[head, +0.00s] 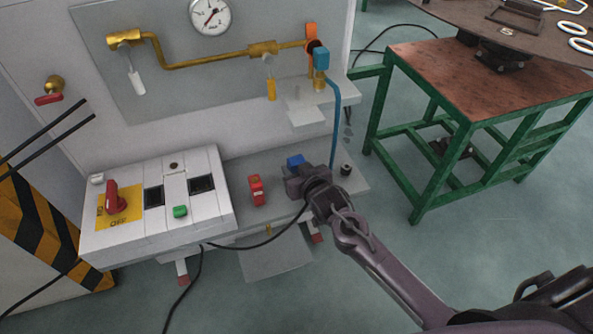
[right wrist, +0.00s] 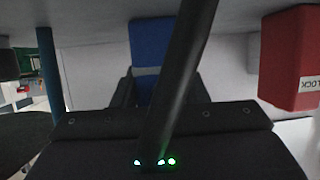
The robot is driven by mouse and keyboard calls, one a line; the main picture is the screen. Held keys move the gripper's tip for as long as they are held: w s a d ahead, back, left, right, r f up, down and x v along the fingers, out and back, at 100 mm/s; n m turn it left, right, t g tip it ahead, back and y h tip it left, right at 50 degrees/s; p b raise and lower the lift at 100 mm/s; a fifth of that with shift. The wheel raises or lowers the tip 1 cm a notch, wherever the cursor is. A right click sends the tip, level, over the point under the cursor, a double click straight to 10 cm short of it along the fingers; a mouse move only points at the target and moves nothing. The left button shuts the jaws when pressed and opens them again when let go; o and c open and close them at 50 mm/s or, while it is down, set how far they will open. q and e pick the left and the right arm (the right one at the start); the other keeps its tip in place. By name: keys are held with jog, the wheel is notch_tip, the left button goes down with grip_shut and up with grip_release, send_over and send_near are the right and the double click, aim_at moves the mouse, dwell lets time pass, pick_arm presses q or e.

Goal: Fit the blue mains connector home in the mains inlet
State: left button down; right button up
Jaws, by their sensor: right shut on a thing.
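My right gripper (head: 305,182) is shut on the blue mains connector (head: 295,161) at the ledge of the grey cabinet. In the right wrist view the connector (right wrist: 150,48) shows blue with a grey band, between dark fingers. Its black cable (right wrist: 180,80) runs across that view, hiding part of the grip. In the head view the cable (head: 270,240) hangs from the gripper and loops left. The mains inlet cannot be told apart behind the gripper and connector, so I cannot tell how far the connector sits in it. My left gripper is not in view.
A red block (head: 256,190) marked LOCK stands left of the gripper; the wrist view shows it (right wrist: 290,60) on the right. A white switch box (head: 160,225) is further left. A blue hose (head: 336,115) drops close to the right. A green-framed table (head: 470,120) stands beyond.

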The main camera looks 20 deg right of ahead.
jog(key=shift+c, duration=0.8)
jog(key=shift+r, duration=0.1)
